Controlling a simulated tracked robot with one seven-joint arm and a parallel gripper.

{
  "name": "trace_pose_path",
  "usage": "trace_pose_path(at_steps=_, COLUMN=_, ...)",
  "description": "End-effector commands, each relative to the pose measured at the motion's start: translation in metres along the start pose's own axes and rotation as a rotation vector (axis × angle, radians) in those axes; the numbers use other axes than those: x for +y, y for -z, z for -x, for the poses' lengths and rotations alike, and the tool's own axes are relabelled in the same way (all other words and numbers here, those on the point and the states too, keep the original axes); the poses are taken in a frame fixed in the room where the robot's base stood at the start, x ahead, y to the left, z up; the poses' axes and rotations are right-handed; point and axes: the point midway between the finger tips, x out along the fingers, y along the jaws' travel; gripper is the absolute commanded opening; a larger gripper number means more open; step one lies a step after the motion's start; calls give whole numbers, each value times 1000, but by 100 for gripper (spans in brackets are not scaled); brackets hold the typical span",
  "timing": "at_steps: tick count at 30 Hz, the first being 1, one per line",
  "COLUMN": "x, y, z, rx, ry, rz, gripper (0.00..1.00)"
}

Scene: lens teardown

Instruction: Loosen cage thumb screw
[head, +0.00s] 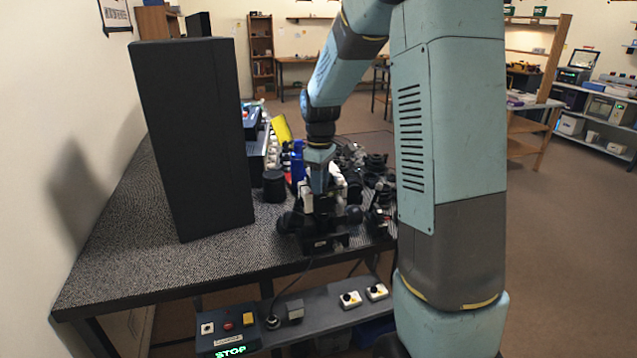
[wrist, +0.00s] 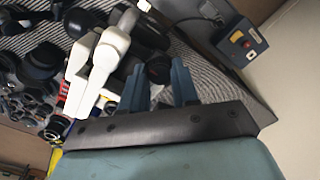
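My gripper (head: 319,188) points down over a dark assembly with round black knobs (head: 354,214) near the bench's front edge. In the wrist view its two blue fingers (wrist: 159,80) stand apart, with a gap between them. A dark round part (wrist: 159,68) shows in that gap, beyond the fingers; I cannot tell if they touch it. I cannot pick out the cage thumb screw for certain. A white, arm-like part (wrist: 108,48) lies beside the left finger in the wrist view. In the head view, my gripper hides part of the assembly.
The textured bench top (head: 150,245) is clear at its front left. A tall black box (head: 195,140) stands left of my gripper. A dark cylinder (head: 274,186) and many lens parts (head: 375,165) crowd the area around it. A control box (head: 228,328) sits on a lower shelf.

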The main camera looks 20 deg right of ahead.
Motion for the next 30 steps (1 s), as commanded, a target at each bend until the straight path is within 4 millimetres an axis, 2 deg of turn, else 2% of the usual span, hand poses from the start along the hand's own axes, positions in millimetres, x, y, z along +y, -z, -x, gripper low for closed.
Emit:
trace_pose_path(at_steps=1, x=1, y=0, z=1, rx=2, ry=-3, rz=0, gripper=34)
trace_pose_path(at_steps=8, x=1, y=0, z=0, rx=1, ry=-1, rz=-1, gripper=55)
trace_pose_path(at_steps=17, x=0, y=0, z=3, rx=1, ry=-1, rz=-1, gripper=55)
trace_pose_path(at_steps=23, x=1, y=0, z=28, rx=2, ry=-3, rz=-1, gripper=55)
trace_pose_path(at_steps=30, x=1, y=1, z=76, rx=3, ry=-4, rz=-1, gripper=55)
